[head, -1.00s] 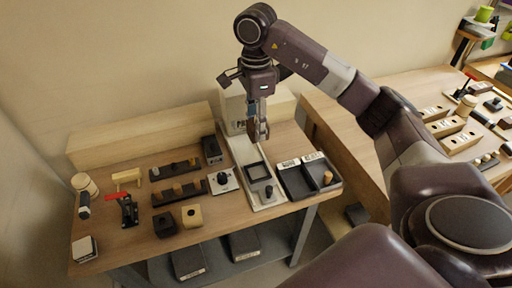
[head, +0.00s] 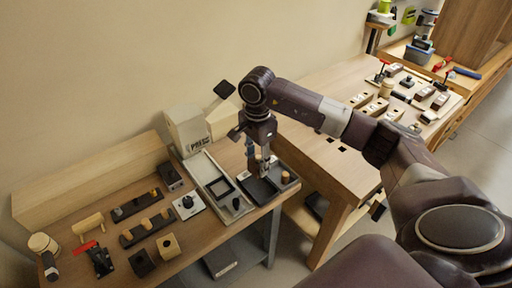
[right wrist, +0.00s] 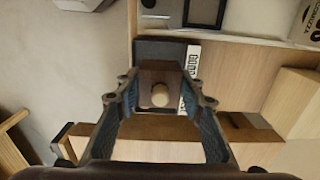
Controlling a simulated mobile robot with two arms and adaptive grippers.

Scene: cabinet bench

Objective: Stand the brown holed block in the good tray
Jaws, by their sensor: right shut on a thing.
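My right gripper (head: 261,166) is shut on a brown block (right wrist: 147,78), low over the two dark trays at the right end of the bench. In the right wrist view the block sits between the fingertips, with a round light-wood spot on it; I cannot tell whether this is a hole or a peg. A dark tray (head: 258,194) lies below the gripper; it also shows in the right wrist view (right wrist: 150,49) with a white label. The gripper partly hides the trays, and I cannot read their labels. A light-wood cylinder (head: 285,177) stands in the right tray. My left gripper is out of view.
A white press (head: 188,130) with a pale base (head: 206,172) stands left of the trays. Dark peg racks (head: 148,232), a knob plate (head: 187,206) and holed blocks (head: 168,247) lie further left. A second bench (head: 335,150) is to the right, across a gap.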

